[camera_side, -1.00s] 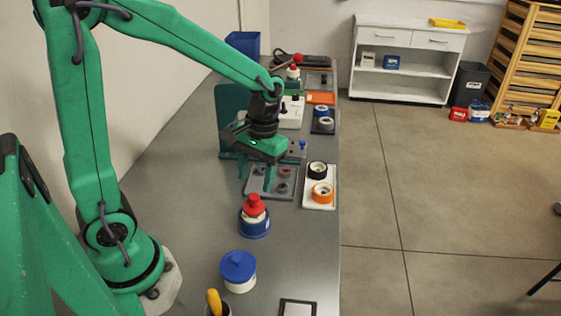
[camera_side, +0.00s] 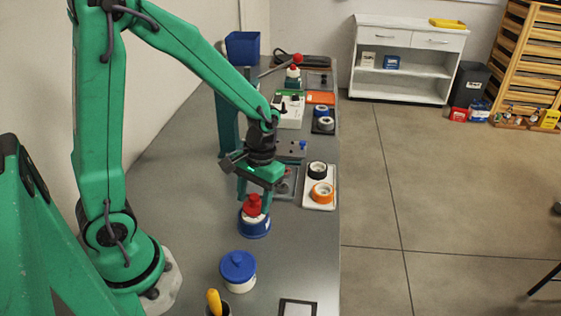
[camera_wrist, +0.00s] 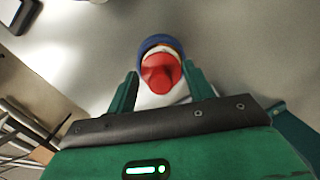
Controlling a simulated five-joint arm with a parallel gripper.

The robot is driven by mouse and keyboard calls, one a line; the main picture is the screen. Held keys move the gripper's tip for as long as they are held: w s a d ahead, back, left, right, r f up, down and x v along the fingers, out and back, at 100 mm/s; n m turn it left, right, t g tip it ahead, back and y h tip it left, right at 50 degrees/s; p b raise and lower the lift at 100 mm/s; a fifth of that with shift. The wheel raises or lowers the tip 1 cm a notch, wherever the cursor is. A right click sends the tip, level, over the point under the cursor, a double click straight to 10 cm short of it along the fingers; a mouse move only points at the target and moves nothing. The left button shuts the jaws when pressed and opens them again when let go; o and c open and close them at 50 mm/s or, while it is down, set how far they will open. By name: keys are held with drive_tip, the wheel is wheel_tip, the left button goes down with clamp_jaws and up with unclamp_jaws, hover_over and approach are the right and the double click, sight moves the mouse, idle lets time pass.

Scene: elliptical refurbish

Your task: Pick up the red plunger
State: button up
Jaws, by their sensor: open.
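The red plunger (camera_side: 253,204) stands upright on a white and blue round base (camera_side: 254,227) on the bench in the side view. In the wrist view the red plunger (camera_wrist: 160,72) shows from above, with the blue rim behind it. My gripper (camera_side: 254,194) is open. Its two green fingers stand on either side of the red top, and it shows between them in the wrist view (camera_wrist: 161,90). I cannot tell whether either finger touches it.
A blue-lidded white jar (camera_side: 238,270) stands nearer on the grey bench (camera_side: 185,195). A white tray with black and orange rings (camera_side: 322,193) lies right of my gripper. A yellow-handled tool (camera_side: 214,300) stands in a cup at the front. The bench left of the plunger is clear.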

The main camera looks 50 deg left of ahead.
sight(251, 197)
idle(0.4)
clamp_jaws()
drive_tip(key=shift+r, duration=1.05)
wheel_tip(251, 197, up, 2)
drive_tip(key=shift+r, duration=0.1)
drive_tip(key=s+d+r, duration=0.6)
drive_tip(key=d, duration=0.4)
drive_tip(key=shift+r+y, duration=0.35)
drive_tip(key=shift+y, duration=0.05)
